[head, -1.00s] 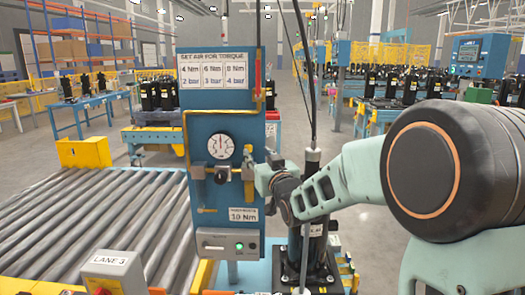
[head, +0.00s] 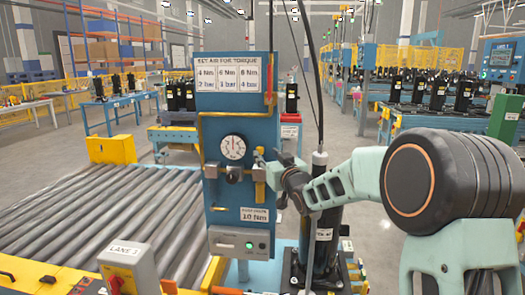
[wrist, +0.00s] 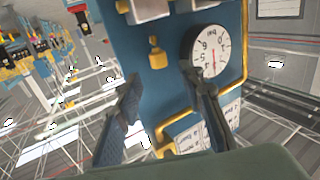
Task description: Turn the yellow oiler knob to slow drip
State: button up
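The blue air panel (head: 214,110) stands upright in mid-view, with a round white gauge (head: 232,147) and a dark regulator knob (head: 233,175) below it. Small yellow oiler parts (head: 259,173) sit right of the regulator. In the wrist view, which is turned nearly upside down, the yellow knob (wrist: 157,57) shows on the panel beside the gauge (wrist: 210,52). My gripper (wrist: 163,78) is open, its fingers apart on either side of the line to the knob. Nothing is between them. The knob looks beyond the fingertips; I see no contact. In the head view my gripper (head: 268,161) is at the panel's right edge.
A roller conveyor (head: 110,225) lies left of the panel. A LANE 3 switch box (head: 128,265) stands in front. A black compressor (head: 322,240) stands right of the panel, under my arm. A yellow pipe (wrist: 245,60) runs around the gauge.

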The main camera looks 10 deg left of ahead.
aim_at(261, 149)
jog(key=shift+x, duration=2.6)
grip_shut()
